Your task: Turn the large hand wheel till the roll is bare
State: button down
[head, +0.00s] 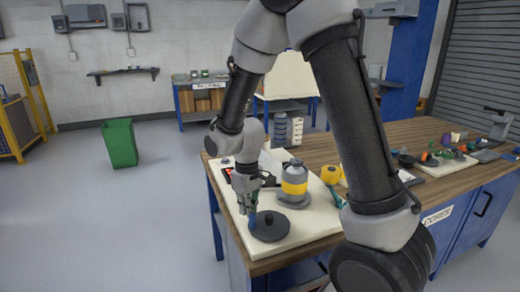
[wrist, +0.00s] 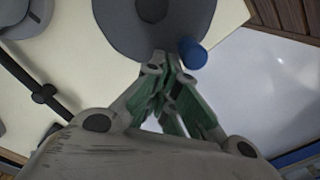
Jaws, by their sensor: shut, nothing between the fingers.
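The large hand wheel (head: 269,227) is a dark grey disc lying flat on a cream board on the bench. It has a blue knob (head: 252,219) at its left edge. In the wrist view the wheel (wrist: 122,28) fills the top middle and the blue knob (wrist: 192,53) stands at its rim. My gripper (head: 247,208) is shut and empty, pointing down beside the knob. Its fingertips (wrist: 167,68) overlap the wheel's rim in the wrist view; whether they touch is unclear. The roll (head: 294,187), yellow between grey parts, stands upright behind the wheel.
The cream board (head: 310,228) sits on the wooden bench (head: 405,143). A yellow roll with a teal handle (head: 331,178) lies right of the upright roll. Small coloured parts (head: 430,157) lie farther right. A green bin (head: 120,143) stands on open floor at left.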

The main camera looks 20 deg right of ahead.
jog(key=shift+s+a, duration=0.2)
jog(key=shift+s, duration=0.55)
jog(key=shift+s+a, duration=0.15)
jog(key=shift+s, duration=0.6)
jog(key=shift+s+d, duration=0.1)
jog(key=shift+s, duration=1.35)
